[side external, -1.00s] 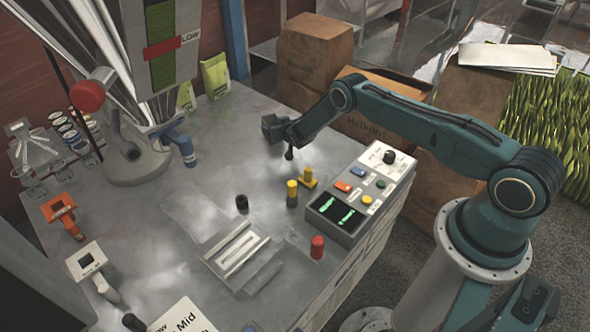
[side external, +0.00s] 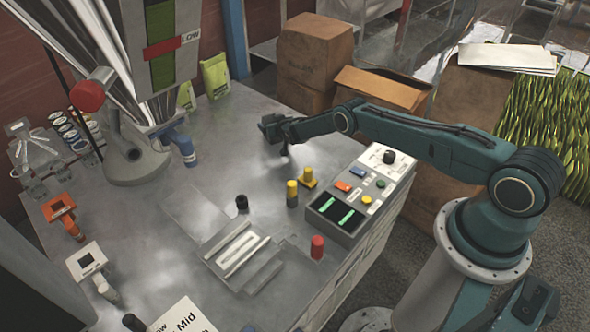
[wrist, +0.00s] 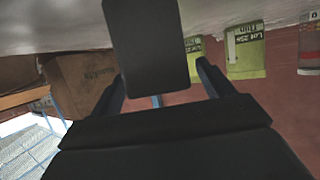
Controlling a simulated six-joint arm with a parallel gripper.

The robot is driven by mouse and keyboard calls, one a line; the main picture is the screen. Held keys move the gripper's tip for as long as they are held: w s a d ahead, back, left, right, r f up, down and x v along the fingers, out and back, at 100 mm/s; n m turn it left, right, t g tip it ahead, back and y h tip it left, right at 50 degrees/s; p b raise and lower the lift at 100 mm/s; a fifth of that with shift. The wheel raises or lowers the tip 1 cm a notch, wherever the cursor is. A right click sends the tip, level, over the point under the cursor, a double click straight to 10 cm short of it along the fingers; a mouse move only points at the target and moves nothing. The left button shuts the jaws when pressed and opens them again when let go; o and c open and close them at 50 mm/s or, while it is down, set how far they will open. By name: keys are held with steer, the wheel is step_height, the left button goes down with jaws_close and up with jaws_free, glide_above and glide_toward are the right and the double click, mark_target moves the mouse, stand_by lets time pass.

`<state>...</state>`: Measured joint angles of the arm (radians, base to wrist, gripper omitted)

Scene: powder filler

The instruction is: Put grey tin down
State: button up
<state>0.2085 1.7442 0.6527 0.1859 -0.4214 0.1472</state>
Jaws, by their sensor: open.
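My gripper (side external: 284,150) hangs over the bare back part of the metal worktop, behind the control box, and is small and dark in the side view. In the wrist view its two blue-grey fingers (wrist: 160,78) stand apart. A dark, flat block (wrist: 145,40) fills the upper middle of the wrist view; I cannot tell whether it is part of my gripper or a separate thing. I cannot pick out a grey tin for certain. Several small round tins (side external: 68,136) stand in a rack at the left edge of the worktop.
The control box (side external: 352,185) with coloured buttons sits at the worktop's right edge. Yellow posts (side external: 292,193), a black knob (side external: 242,202) and a red button (side external: 317,247) stand nearby. Green bags (side external: 216,76) stand at the back. The worktop (side external: 235,135) left of my gripper is clear.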

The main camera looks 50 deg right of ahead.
stand_by(0.5)
steer(key=c, duration=1.2)
steer(key=shift+o, duration=0.2)
steer(key=shift+r, duration=0.15)
step_height(320, 180, up, 20)
steer(key=shift+a+f, duration=0.1)
steer(key=shift+f, duration=0.1)
stand_by(0.5)
steer(key=s+a+r+n+y, duration=0.2)
steer(key=s+a, duration=0.8)
steer(key=s, duration=0.3)
steer(key=s+a+r+n+t+y, duration=0.1)
steer(key=s+a+r+n+y, duration=0.1)
steer(key=s+a, duration=0.8)
steer(key=s+r+y, duration=0.1)
steer(key=s, duration=0.1)
steer(key=shift+s, duration=0.4)
